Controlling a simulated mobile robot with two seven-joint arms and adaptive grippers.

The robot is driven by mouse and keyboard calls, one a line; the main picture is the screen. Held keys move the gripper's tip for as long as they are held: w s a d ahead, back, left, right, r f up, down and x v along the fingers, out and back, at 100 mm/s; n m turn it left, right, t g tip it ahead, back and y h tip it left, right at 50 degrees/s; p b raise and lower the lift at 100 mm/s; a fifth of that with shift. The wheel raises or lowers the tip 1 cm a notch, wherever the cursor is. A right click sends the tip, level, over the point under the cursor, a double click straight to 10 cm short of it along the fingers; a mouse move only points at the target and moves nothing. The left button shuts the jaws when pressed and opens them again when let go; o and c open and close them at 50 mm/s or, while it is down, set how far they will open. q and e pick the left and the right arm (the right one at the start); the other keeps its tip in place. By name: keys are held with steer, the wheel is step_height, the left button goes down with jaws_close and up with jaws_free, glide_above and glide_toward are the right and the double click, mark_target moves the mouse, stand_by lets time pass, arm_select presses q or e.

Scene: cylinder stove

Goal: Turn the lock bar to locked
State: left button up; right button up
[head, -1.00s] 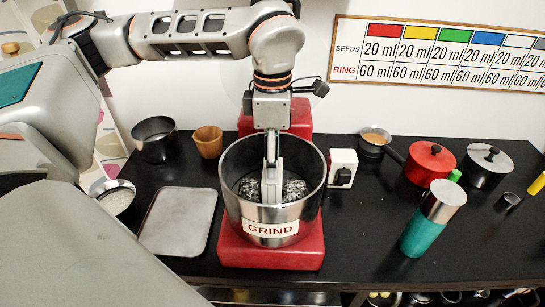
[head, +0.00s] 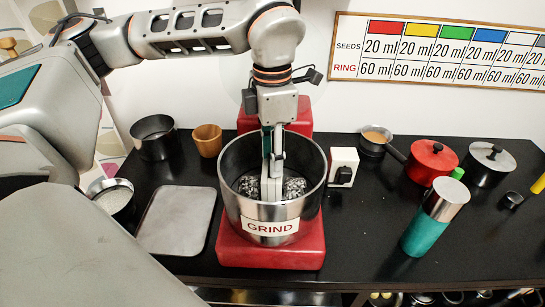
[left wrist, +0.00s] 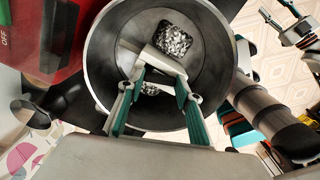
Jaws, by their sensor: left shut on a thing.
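My left gripper (head: 272,178) reaches down into the steel pot of the grinder (head: 311,204), labelled GRIND. In the left wrist view, the left gripper (left wrist: 161,82) is shut on the light grey lock bar (left wrist: 161,63). The bar lies across the inside of the pot (left wrist: 100,55), with a speckled dark block (left wrist: 173,40) beyond it and another (left wrist: 150,89) partly hidden between the fingers. In the head view the fingers hide most of the bar. My right gripper (left wrist: 279,14) shows at the upper right of the left wrist view, outside the pot, with its fingers apart.
The pot stands on a red base (head: 270,256). A white switch box (head: 343,166) stands close on its right, and a grey tray (head: 177,221) lies on its left. A teal and steel flask (head: 433,217) stands at the right front. The black counter between is clear.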

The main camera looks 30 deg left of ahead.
arm_select(q)
steer(key=n+b, duration=0.1)
steer(key=n, duration=0.2)
steer(key=shift+n, duration=0.4)
steer(key=n, duration=0.3)
steer(key=shift+n+b, duration=0.3)
steer(key=n, duration=0.4)
steer(key=shift+n+b, duration=0.4)
steer(key=shift+n, duration=0.9)
steer(key=shift+r+n, duration=0.1)
steer(key=shift+n, duration=0.2)
steer(key=o, duration=1.1)
step_height(320, 180, up, 12)
steer(key=shift+f, duration=0.1)
